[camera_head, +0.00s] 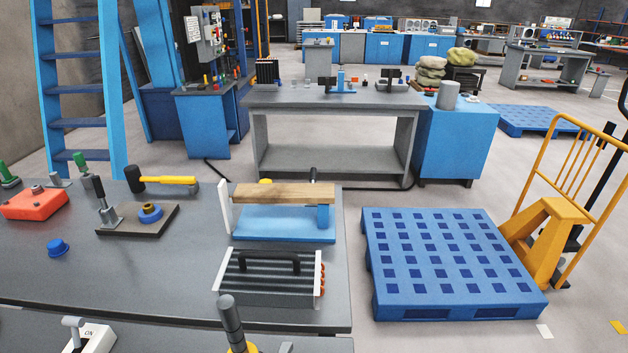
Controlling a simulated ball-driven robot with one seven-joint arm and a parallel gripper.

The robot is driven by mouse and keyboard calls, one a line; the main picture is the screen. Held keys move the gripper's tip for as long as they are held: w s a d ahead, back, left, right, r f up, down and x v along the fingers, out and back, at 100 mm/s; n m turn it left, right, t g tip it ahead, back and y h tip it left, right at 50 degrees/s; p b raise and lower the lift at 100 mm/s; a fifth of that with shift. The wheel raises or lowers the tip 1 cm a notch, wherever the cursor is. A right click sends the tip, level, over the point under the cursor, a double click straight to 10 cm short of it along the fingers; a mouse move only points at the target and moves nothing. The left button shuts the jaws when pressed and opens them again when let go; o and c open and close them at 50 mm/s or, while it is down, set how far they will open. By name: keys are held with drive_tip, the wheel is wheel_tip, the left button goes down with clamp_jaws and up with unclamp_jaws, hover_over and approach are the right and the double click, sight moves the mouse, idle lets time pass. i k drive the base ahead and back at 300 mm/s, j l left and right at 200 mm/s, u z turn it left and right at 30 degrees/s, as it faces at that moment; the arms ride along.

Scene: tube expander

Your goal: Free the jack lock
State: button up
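A yellow wheeled jack or hand truck (545,230) with a tall tubular frame stands at the right, beside a blue pallet (450,262). A dark upright handle (592,175) rises at its right side. I cannot make out which part is the jack lock. On the near grey bench, a dark lever (103,201) stands upright on a dark plate beside a blue ring (150,213). A dark grey upright post or handle (231,322) with a yellow base shows at the bottom edge, partly cut off. My gripper is not in view.
The near bench (180,265) holds a hammer (160,181), a red block (35,204), a blue fixture with a wooden bar (284,194) and a black-handled ribbed unit (268,275). Floor is open behind the pallet.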

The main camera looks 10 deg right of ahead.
sight(313, 171)
drive_tip(key=i+l, duration=0.45)
drive_tip(key=i+l+u, duration=0.1)
drive_tip(key=i+l, duration=0.3)
drive_tip(key=l, duration=0.15)
drive_tip(key=i+l, duration=0.4)
drive_tip(key=l, duration=0.15)
